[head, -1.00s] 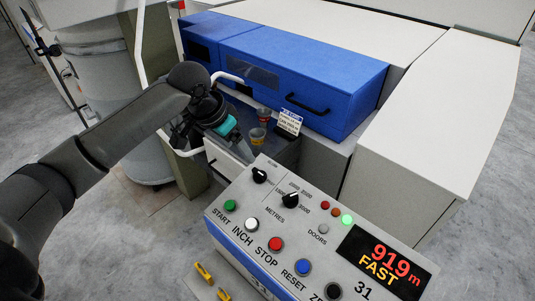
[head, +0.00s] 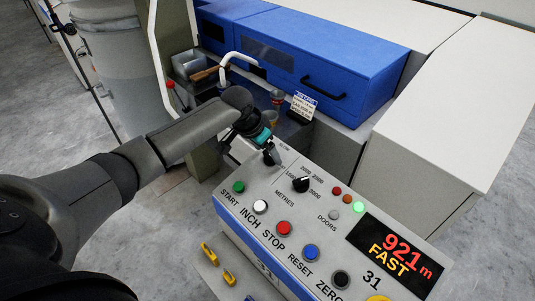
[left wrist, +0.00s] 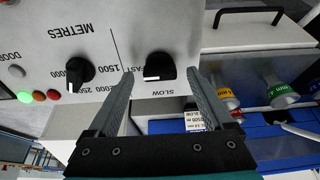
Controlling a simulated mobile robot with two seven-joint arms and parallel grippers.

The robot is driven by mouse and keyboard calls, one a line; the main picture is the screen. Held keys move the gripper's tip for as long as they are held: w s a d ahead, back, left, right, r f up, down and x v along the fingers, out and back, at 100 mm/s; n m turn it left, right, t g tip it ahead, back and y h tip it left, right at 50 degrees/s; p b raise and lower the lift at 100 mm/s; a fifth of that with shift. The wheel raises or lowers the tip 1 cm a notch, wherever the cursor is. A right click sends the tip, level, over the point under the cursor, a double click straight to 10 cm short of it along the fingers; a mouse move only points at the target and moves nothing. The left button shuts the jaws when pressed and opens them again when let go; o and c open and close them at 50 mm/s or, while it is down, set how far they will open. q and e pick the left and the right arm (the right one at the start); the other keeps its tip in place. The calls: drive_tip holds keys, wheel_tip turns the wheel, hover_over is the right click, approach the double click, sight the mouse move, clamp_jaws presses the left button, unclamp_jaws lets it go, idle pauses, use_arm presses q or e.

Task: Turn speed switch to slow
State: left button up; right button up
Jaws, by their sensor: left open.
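The speed switch is a black knob (left wrist: 159,66) with a white mark, on the grey control panel (head: 262,205). In the left wrist view the lettering is upside down; FAST stands left of the knob and SLOW below it. My left gripper (left wrist: 159,73) is open, with one fingertip on each side of the knob and gaps showing. In the head view the left gripper (head: 271,158) is over the panel's upper left corner and mostly hides the switch. The display (head: 397,257) reads 921 m and FAST. My right gripper is not in view.
The METRES knob (head: 300,184) sits close to the right of the speed switch. Push buttons, including a red one (head: 284,228), line the panel's lower part. A sign (head: 303,106) and small cups stand behind the panel, before the blue cover (head: 320,60).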

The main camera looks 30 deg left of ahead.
use_arm(q)
drive_tip(key=shift+w+f, duration=0.2)
drive_tip(key=shift+f, duration=0.35)
drive_tip(key=shift+c, duration=0.2)
